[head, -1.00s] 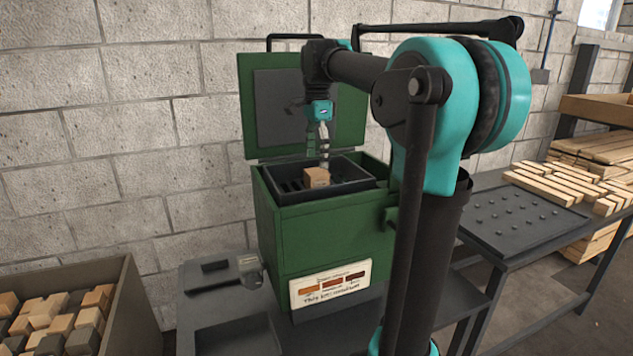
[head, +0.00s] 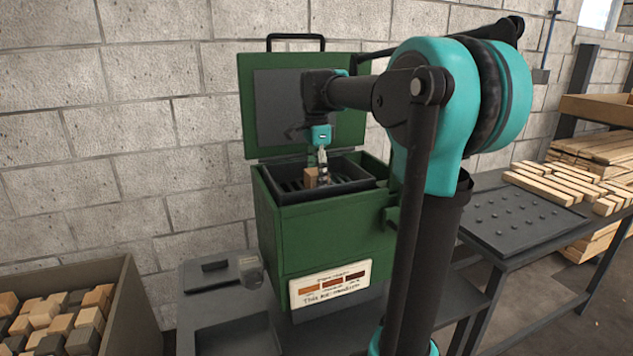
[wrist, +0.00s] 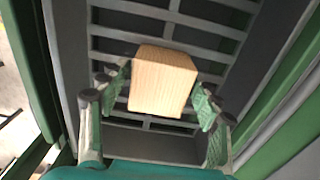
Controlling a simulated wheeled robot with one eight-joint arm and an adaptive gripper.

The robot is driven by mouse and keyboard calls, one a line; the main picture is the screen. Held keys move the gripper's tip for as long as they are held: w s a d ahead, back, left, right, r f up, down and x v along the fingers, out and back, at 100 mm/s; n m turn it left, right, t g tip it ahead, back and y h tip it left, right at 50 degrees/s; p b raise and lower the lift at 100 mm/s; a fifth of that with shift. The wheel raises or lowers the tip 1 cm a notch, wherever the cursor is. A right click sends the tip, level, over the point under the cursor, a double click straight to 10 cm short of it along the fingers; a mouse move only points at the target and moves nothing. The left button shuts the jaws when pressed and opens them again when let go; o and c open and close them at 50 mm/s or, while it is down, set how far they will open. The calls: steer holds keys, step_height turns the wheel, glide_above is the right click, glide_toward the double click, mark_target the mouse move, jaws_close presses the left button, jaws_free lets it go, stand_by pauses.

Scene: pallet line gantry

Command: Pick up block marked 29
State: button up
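A pale wooden block (head: 311,178) sits in the dark slatted tray (head: 345,186) at the top of the open green box. No number can be read on it. My gripper (head: 323,175) is down in the tray, right at the block. In the wrist view the block (wrist: 160,84) lies between the two green finger pads of my gripper (wrist: 160,95), with a narrow gap on each side. The fingers are apart and do not appear to press on it. In the head view the fingers hide part of the block's right side.
The green box (head: 325,240) has its lid (head: 305,105) raised behind my gripper. The tray's walls stand close around. A bin (head: 125,310) of mixed blocks is at lower left. A table with a studded plate (head: 520,215) and wooden slats (head: 570,185) is at right.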

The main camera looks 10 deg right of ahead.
steer(key=c, duration=1)
step_height(320, 180, up, 20)
